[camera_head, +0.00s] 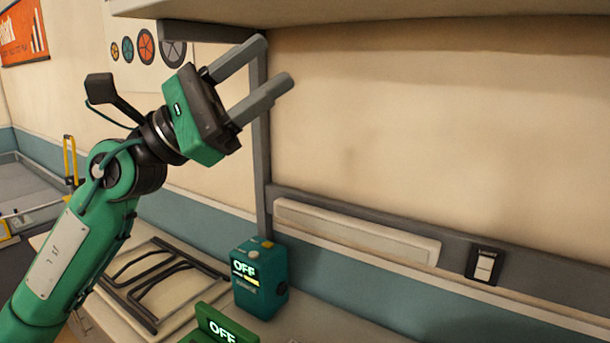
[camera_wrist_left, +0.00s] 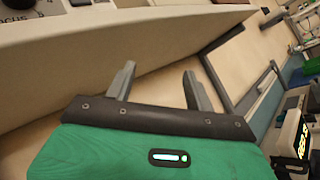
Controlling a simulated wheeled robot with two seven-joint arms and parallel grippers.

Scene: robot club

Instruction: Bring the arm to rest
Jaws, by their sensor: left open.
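My left gripper (camera_head: 279,64) is raised high in front of the wall, near the underside of a shelf. Its two grey fingers are apart with nothing between them. It also shows in the left wrist view (camera_wrist_left: 158,80), empty and open, with the shelf's pale face close by. My left arm (camera_head: 80,245) rises from the lower left of the head view. My right gripper is in neither view.
The shelf (camera_head: 400,8) runs across the top. A grey post (camera_head: 262,150) stands just behind the gripper. Below are a teal box reading OFF (camera_head: 261,280), a green device reading OFF (camera_head: 215,325), a dark frame (camera_head: 150,285) and a wall switch (camera_head: 485,264).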

